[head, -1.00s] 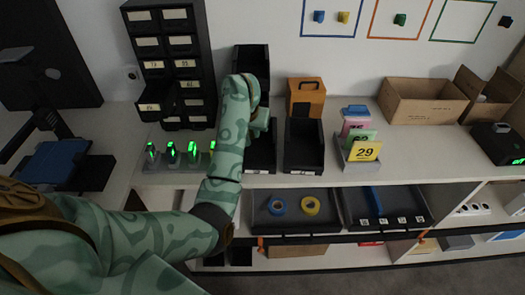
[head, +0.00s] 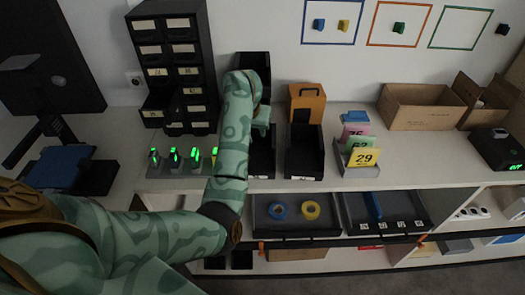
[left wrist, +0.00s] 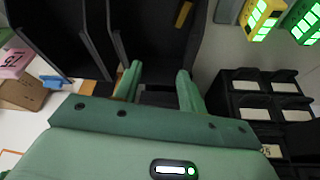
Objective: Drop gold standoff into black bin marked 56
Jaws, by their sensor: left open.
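My left gripper (left wrist: 157,80) is open, with its two green fingers apart and nothing between them. In the left wrist view it is over a black bin (left wrist: 150,30). A small gold bar-shaped piece (left wrist: 183,14), likely the gold standoff, shows inside that bin, beyond the fingertips and apart from them. In the head view my left gripper (head: 262,119) is partly hidden by my arm, above the front black bin (head: 262,165) left of another black bin (head: 304,160). I cannot read a 56 on any bin. My right gripper is not in view.
A black drawer cabinet (head: 172,60) with one drawer pulled out stands left of the arm. Green-lit devices (head: 174,157) stand in front of it. Numbered cards (head: 364,157), an orange caddy (head: 306,103) and cardboard cartons (head: 421,106) are to the right. Bare countertop (head: 410,165) lies at right.

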